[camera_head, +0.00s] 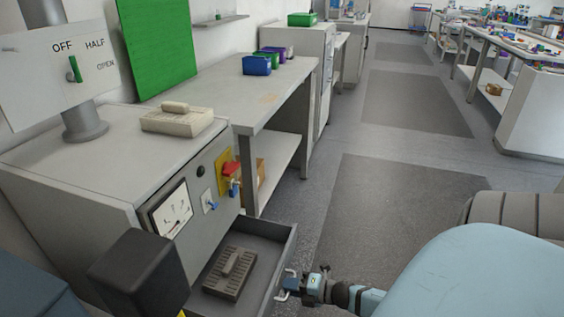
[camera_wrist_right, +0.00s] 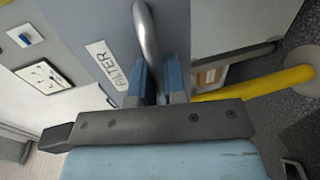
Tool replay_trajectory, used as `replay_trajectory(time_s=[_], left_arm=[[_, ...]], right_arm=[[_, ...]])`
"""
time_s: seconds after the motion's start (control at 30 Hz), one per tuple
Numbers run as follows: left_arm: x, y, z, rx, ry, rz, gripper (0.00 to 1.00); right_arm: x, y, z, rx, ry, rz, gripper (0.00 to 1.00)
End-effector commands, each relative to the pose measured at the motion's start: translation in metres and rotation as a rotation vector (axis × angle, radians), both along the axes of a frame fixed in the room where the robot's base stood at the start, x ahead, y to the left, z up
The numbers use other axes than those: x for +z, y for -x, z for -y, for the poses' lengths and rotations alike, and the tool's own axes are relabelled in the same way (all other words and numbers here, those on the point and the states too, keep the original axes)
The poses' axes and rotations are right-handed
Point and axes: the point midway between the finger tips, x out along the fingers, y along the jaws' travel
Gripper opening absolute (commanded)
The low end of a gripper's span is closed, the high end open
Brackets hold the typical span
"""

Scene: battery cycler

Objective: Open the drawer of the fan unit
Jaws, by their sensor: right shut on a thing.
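The fan unit (camera_head: 100,165) is a grey cabinet at the left of the head view. Its drawer (camera_head: 290,250) is pulled out at the lower front, and a dark ribbed filter block (camera_head: 231,272) lies inside. My right gripper (camera_head: 292,285) is at the drawer's front, shut on the metal handle (camera_head: 281,295). In the right wrist view the handle (camera_wrist_right: 147,42) runs between the blue fingers of the gripper (camera_wrist_right: 160,82), beside a FILTER label (camera_wrist_right: 107,64) on the drawer front. My left gripper cannot be made out.
A dark block (camera_head: 138,272) stands in front of the fan unit's face and hides part of it. A lever plate marked OFF, HALF, OPEN (camera_head: 60,65) is above the unit. A bench (camera_head: 235,90) with coloured bins stands beyond. The floor (camera_head: 390,190) at right is clear.

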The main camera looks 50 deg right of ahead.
Motion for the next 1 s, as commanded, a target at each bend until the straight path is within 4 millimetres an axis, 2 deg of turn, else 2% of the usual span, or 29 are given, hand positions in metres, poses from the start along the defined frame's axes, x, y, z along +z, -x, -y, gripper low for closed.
replay_trajectory(time_s=[0.37,0.4,0.47,0.5,0.83,1.0], left_arm=[[-0.001,0.0,0.0,0.0,-0.003,-0.004,0.39],[-0.001,0.0,0.0,0.0,-0.003,-0.004,0.39],[-0.001,0.0,0.0,0.0,-0.003,-0.004,0.39],[-0.001,0.0,0.0,0.0,-0.002,-0.005,0.39],[0.001,0.0,-0.001,0.0,-0.003,-0.004,0.39],[0.0,0.001,-0.003,0.002,-0.02,-0.028,0.39]], right_arm=[[0.0,0.001,0.0,0.001,0.0,0.0,0.0],[0.0,0.001,0.0,0.001,0.0,0.0,0.19],[0.0,0.001,0.0,0.001,0.0,0.0,0.33],[0.0,0.001,0.0,0.001,0.0,0.0,0.36],[0.001,0.005,0.002,0.0,-0.001,-0.001,0.36],[0.007,0.028,0.011,0.0,-0.001,-0.003,0.36]])
